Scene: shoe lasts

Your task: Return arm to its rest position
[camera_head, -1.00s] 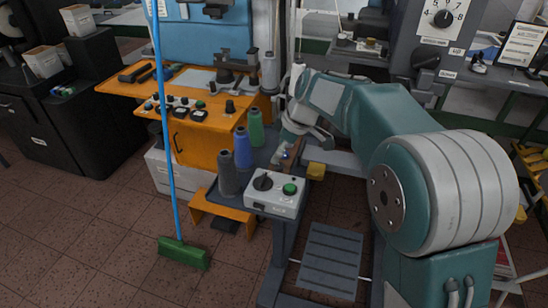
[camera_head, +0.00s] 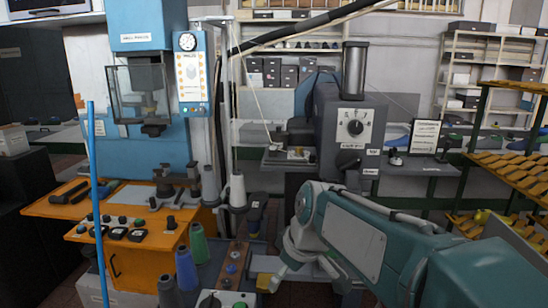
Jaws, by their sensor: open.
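My teal and grey arm reaches in from the lower right corner of the head view. I cannot make out the separate fingers clearly.
Thread spools, one green (camera_head: 199,243) and one blue (camera_head: 186,268), stand left of my wrist near a brown board (camera_head: 235,262). An orange workbench (camera_head: 128,278) is at left. A grey machine (camera_head: 349,145) stands behind my arm. Orange racks (camera_head: 515,175) are at right.

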